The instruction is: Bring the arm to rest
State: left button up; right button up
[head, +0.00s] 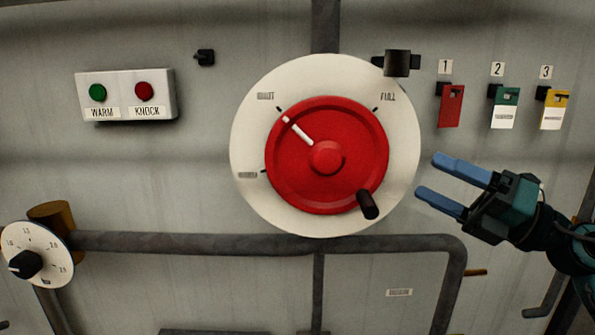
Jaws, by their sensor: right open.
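My right gripper (443,181) is at the right of the head view, its two blue fingers apart and pointing left. It is open, with nothing between the fingers. The fingertips lie just right of the large white dial plate (245,185) in the picture; I cannot tell the depth gap. On the plate is a red handwheel (290,180) with a black knob (368,205) at its lower right. The wheel's white mark points up-left, near the upper-left label. My left gripper is not in view.
A box with a green button (97,93) and a red button (144,91) is at upper left. Red, green and yellow tags (451,106) hang at upper right. A grey pipe (200,243) runs below the wheel. A small white dial (57,251) is at lower left.

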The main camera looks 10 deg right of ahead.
notch_tip(320, 180, down, 25)
jog(key=a+m+t+h+p, duration=0.15)
jog(key=m+t+h, duration=0.7)
jog(key=m, duration=1.55)
jog(key=s+a+f+m+g+h, duration=0.2)
jog(key=s+a+f+m+g, duration=0.2)
jog(key=s+f, duration=0.4)
jog(key=s+a+f+m+g+h, duration=0.3)
jog(key=s+a+f+g, duration=0.3)
jog(key=f, duration=0.6)
jog(key=shift+s+f+m+g, duration=0.3)
jog(key=shift+s+m, duration=0.5)
jog(key=shift+s, duration=0.35)
